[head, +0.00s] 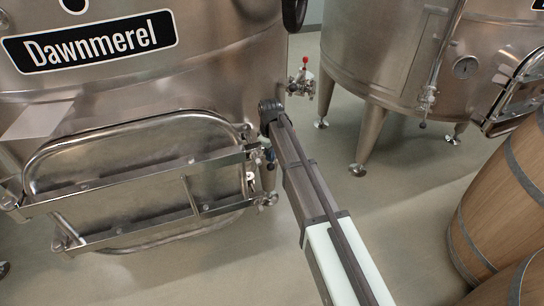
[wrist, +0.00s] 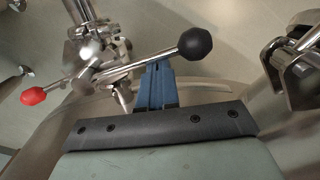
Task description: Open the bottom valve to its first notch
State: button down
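In the wrist view a steel valve (wrist: 92,72) has a lever ending in a black ball knob (wrist: 195,45). A thinner rod with a red knob (wrist: 32,95) reaches to the lower left. My gripper (wrist: 156,65) has blue fingers drawn together in the middle, with nothing visible between them. The fingertips are at the lever's rod, left of the black knob; I cannot tell whether they touch it. In the head view a red-knobbed valve (head: 303,82) shows right of the Dawnmerel vat (head: 225,75). My gripper there is mostly hidden by my arm.
A steel-framed hatch (head: 130,165) projects from the vat front, left of my arm. A steel bracket (wrist: 285,75) stands right of the fingers in the wrist view. Another vat (head: 390,60) stands behind, wooden barrels (head: 510,180) at right. The floor between is clear.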

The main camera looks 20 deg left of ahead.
jog(key=shift+s+d, duration=0.15)
jog(key=shift+d, duration=0.75)
dwell(0.7)
jog(key=shift+a, duration=0.1)
jog(key=shift+s+a+r, duration=0.1)
jog(key=shift+a, duration=0.4)
notch_tip(320, 180, up, 8)
dwell(0.8)
